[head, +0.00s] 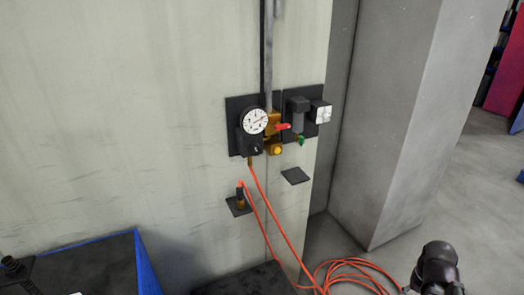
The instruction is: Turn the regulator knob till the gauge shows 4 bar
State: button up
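The pressure gauge (255,120), with a round white dial, is on the wall unit in the head view. Its needle and numbers are too small to read. A black part (256,147) with a small pale mark sits just below the dial and looks like the regulator knob; I cannot be sure. Nothing is touching the gauge or this part. My gripper is not in view. A dark rounded piece at the lower right, which looks like part of my arm, is well away from the wall unit.
Beside the gauge are a brass valve with a red lever (283,126), a black-topped filter (298,112) and a pale square block (320,112). Orange hose (262,200) hangs down to coils on the floor. Small dark shelves (295,175) jut below. A grey pillar (400,120) stands right.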

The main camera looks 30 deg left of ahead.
aim_at(254, 148)
jog(key=z, duration=0.15)
jog(key=k, duration=0.95)
jog(key=u, duration=0.65)
jog(key=i, duration=1)
jog(key=u, duration=0.1)
